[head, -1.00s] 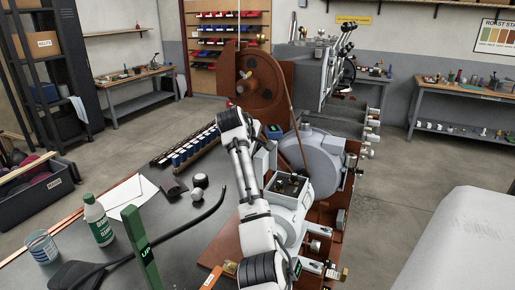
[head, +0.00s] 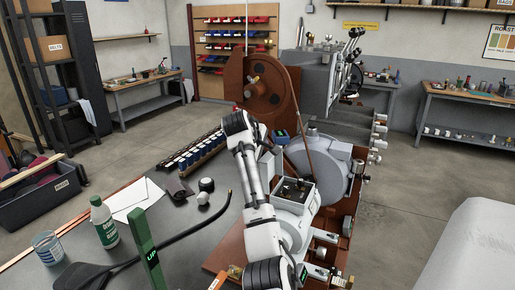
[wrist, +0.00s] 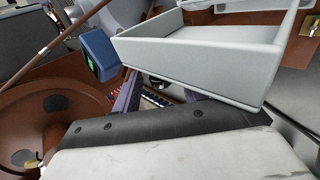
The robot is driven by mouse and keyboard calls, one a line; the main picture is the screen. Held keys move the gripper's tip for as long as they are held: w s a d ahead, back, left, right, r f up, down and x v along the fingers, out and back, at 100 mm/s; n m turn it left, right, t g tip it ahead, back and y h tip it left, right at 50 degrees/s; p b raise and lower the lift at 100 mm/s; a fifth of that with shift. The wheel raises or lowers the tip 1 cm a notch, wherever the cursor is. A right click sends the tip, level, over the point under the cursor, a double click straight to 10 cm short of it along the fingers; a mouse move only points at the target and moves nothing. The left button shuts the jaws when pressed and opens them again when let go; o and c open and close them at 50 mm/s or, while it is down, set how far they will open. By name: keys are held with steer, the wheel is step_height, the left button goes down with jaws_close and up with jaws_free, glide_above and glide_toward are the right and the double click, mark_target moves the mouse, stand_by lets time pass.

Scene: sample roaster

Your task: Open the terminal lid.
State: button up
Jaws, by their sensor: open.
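The terminal box (head: 296,203) sits on the grey motor in the head view. Its top is uncovered, showing a dark inside with small brass-coloured parts. A pale grey panel (head: 266,170), which looks like the terminal lid, stands up at its far left edge, partly behind my arm. In the wrist view a shallow, hollow grey piece (wrist: 195,58), apparently the lid, lies tilted just beyond my gripper (wrist: 160,96). My gripper's fingers are apart with nothing between them; I cannot tell whether one touches the grey piece. The head view does not show the fingertips clearly.
A brown wheel and belt guard (head: 268,92) stands behind the motor. A dark bench (head: 190,240) at left holds a green bottle (head: 103,222), a cup (head: 47,247), a green post (head: 149,250) and a black cable. Open floor (head: 420,180) lies to the right.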

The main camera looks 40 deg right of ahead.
steer(key=b+v, duration=0.4)
steer(key=v, duration=0.9)
steer(key=shift+a+r, duration=0.1)
